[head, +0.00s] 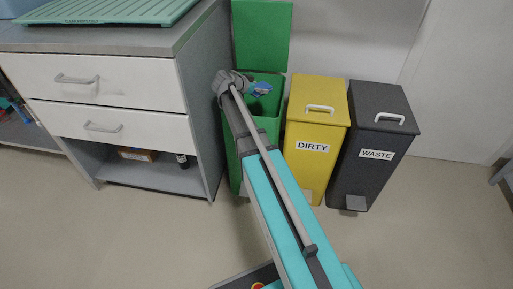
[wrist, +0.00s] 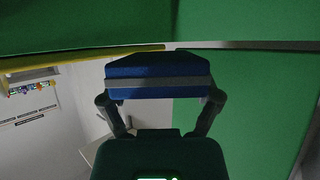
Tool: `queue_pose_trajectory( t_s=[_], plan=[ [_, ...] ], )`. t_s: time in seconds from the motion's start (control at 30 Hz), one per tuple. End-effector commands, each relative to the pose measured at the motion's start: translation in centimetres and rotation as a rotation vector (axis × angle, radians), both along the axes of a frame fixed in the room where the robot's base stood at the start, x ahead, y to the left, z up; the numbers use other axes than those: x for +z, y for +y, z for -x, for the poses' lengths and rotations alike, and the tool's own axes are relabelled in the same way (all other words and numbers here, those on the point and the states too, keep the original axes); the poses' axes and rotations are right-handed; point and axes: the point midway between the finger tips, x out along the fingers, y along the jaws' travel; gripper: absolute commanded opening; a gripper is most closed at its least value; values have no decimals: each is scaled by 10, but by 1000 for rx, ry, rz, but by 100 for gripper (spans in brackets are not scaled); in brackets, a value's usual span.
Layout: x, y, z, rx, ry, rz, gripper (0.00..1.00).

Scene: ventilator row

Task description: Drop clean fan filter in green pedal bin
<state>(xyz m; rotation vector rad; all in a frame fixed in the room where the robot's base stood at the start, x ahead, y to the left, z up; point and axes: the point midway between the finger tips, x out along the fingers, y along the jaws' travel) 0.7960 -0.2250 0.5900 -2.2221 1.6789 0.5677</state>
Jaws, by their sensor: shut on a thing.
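The green pedal bin (head: 262,36) stands beside the drawer cabinet with its lid raised upright. My gripper (wrist: 160,98) is shut on the fan filter (wrist: 157,70), a blue block with a grey band across it. In the head view the filter (head: 262,88) shows as a small blue patch at the open top of the green bin. My arm hides much of the bin's front and most of my gripper. Green surfaces fill the top and right of the wrist view. I cannot tell exactly how deep the filter sits relative to the rim.
A yellow bin (head: 318,98) labelled DIRTY stands just right of the green bin, lid shut. A dark grey bin (head: 383,105) labelled WASTE is beyond it, also shut. The cabinet (head: 196,95) stands close on the left, with a green ribbed tray (head: 110,10) on top. Floor in front is clear.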

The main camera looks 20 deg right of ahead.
Motion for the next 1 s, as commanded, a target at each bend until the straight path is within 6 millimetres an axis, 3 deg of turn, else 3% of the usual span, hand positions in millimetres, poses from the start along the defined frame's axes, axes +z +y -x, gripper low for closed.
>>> queue_pose_trajectory(
  t_s=[0.17,0.57,0.6,0.67,1.0],
  plan=[
    [-9,0,0,0,0,0,49],
    [-10,0,0,0,0,0,49],
    [-10,0,0,0,0,0,87],
    [-10,0,0,0,0,0,98],
    [-10,0,0,0,0,0,100]
  ],
)
